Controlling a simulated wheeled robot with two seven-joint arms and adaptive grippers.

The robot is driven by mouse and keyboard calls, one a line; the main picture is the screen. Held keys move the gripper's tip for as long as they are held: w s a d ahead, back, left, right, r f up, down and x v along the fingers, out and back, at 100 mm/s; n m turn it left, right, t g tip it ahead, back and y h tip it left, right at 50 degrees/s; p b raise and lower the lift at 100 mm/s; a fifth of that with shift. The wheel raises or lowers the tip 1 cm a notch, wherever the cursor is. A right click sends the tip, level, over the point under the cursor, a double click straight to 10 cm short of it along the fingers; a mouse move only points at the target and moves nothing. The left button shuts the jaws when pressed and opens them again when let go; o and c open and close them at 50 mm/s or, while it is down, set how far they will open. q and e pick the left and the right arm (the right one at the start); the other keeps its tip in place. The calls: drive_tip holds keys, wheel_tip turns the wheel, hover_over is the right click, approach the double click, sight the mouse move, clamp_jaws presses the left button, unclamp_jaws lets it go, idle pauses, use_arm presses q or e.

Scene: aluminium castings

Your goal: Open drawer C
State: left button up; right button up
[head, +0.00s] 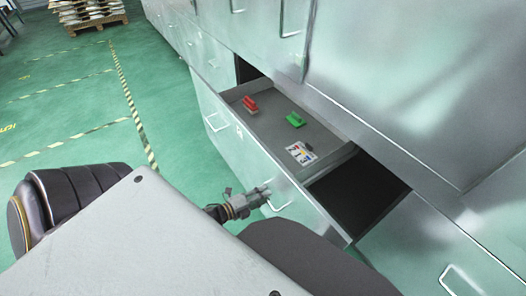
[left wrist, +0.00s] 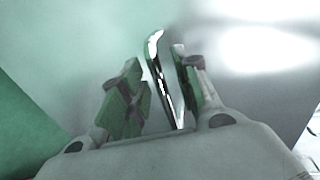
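A drawer (head: 262,165) stands pulled out of the metal cabinet. A small mark on its front is too small to read, so I cannot tell if it is drawer C. My left gripper (head: 265,190) is at the bar handle (head: 288,203) on this drawer's front. In the left wrist view, the handle (left wrist: 162,75) runs between the two green-padded fingers of the left gripper (left wrist: 155,92). A gap shows between the left finger and the handle; the right finger is close to it, and contact is unclear. My right gripper is not in view.
Inside the drawer lie a red object (head: 250,105), a green object (head: 295,120) and a printed card (head: 301,153). More closed cabinet fronts (head: 390,85) surround it. The green floor (head: 75,100) to the left is clear; a loaded pallet (head: 92,18) stands far back.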

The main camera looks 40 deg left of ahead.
use_arm(q)
drive_tip(key=v, duration=1.1)
drive_tip(key=shift+s, duration=0.25)
drive_tip(key=shift+s+a, duration=0.1)
drive_tip(key=shift+s, duration=0.05)
idle(0.7)
